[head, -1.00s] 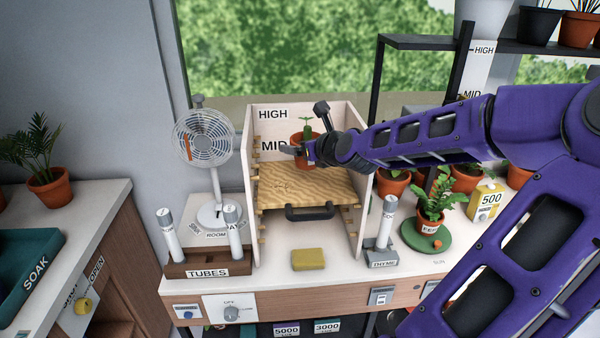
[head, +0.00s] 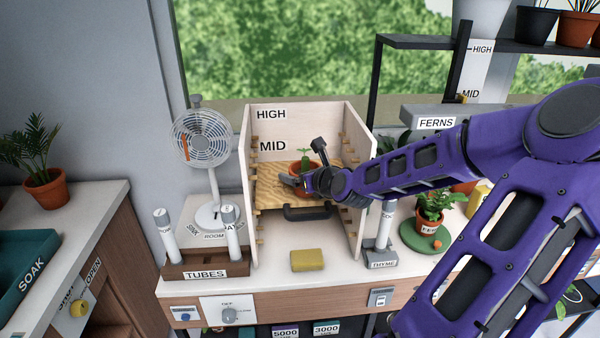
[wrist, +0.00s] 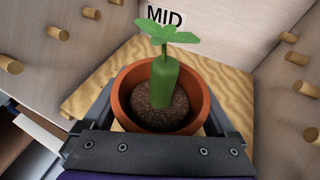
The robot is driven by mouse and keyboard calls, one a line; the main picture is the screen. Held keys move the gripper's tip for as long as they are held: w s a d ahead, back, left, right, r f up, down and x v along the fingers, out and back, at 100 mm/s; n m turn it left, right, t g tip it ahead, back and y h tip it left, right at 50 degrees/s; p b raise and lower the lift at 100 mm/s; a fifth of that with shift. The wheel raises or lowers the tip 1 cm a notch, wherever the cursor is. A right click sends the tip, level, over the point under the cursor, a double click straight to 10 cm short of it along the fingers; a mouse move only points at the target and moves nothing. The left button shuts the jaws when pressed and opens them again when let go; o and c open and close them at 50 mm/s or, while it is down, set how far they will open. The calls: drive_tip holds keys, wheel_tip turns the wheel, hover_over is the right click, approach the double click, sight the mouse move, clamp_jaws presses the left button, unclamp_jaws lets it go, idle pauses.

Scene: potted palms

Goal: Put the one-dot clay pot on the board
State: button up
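A terracotta pot (wrist: 203,101) with dark soil and a green cutting sits between the fingers of my gripper (wrist: 160,98) in the wrist view. The fingers lie along both sides of the pot, and it looks upright. In the head view the pot (head: 299,168) is low over the wooden board (head: 268,200), partly hidden by my gripper (head: 298,183). I cannot tell whether its base touches the board. No dot mark shows on the visible side. The board lies level between the two pegged side walls, below the MID label, with a dark handle at its front.
The open-front pegged stand (head: 247,160) has walls close on both sides of my gripper. A fan (head: 203,140) and a tube rack (head: 205,268) stand left. A yellow sponge (head: 307,260) lies below the board. A fern pot (head: 431,215) stands right on a green disc.

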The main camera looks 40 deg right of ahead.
drive_tip(key=shift+o, duration=0.3)
drive_tip(key=shift+r, duration=0.1)
drive_tip(key=shift+s+r, duration=0.15)
drive_tip(key=shift+s, duration=0.05)
drive_tip(key=p+v, duration=0.1)
drive_tip(key=v, duration=1)
drive_tip(key=shift+s+r, duration=0.15)
drive_tip(key=shift+s, duration=0.1)
